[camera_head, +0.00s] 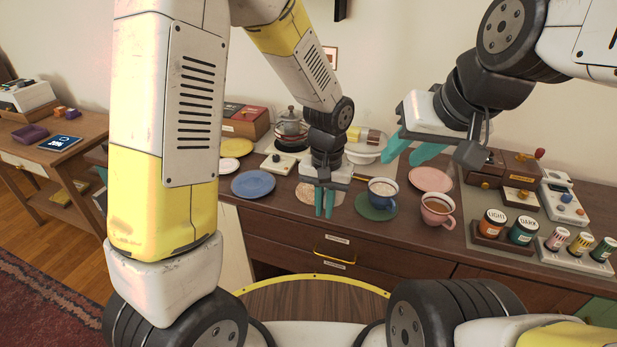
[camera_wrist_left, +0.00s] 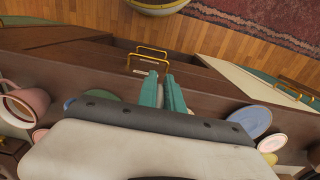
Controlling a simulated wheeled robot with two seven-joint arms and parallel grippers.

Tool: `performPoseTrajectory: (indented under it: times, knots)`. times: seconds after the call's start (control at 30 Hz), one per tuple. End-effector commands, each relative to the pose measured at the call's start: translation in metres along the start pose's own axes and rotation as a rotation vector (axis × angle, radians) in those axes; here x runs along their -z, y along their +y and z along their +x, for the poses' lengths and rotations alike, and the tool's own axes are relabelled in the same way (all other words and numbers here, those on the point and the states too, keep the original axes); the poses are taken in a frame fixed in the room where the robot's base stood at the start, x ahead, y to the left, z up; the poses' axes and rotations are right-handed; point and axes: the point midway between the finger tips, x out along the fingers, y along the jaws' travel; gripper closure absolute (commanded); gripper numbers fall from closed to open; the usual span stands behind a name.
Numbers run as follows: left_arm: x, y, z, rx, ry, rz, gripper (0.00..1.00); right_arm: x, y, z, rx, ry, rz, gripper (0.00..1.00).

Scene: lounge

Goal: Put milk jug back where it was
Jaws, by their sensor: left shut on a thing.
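The fingers also show in the left wrist view (camera_wrist_left: 162,92), with no jug visible there. My right gripper (camera_head: 412,152) is open and empty, above the back of the counter.
A blue cup (camera_head: 383,190) on a green mat and a pink cup (camera_head: 437,210) stand close on the right. A blue plate (camera_head: 254,184) lies left, a pink plate (camera_head: 431,179) behind. Jars (camera_head: 493,223) and a grinder (camera_head: 505,168) fill the right side. A glass pot (camera_head: 290,127) stands behind.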

Motion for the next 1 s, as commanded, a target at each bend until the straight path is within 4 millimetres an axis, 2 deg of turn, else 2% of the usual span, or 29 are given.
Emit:
performPoseTrajectory:
  times: [0.2,0.37,0.63,0.8,1.0]
  knots:
    - [0.042,-0.039,0.006,0.000,0.000,-0.004,1.00,0.000,0.000,0.000,0.000,0.000,0.000,0.64]
    - [0.059,-0.056,0.008,0.000,0.000,-0.002,1.00,0.000,0.000,0.000,0.000,0.000,0.000,0.64]
    - [0.074,-0.070,0.010,0.000,-0.001,-0.003,1.00,0.000,0.000,0.000,0.000,0.000,0.000,0.64]
    - [0.072,-0.069,0.040,0.000,-0.005,0.001,1.00,0.000,0.000,0.000,0.000,0.000,0.000,0.64]
    - [0.073,-0.068,0.045,0.000,0.000,0.000,1.00,0.000,0.000,0.000,0.000,0.000,0.000,0.64]
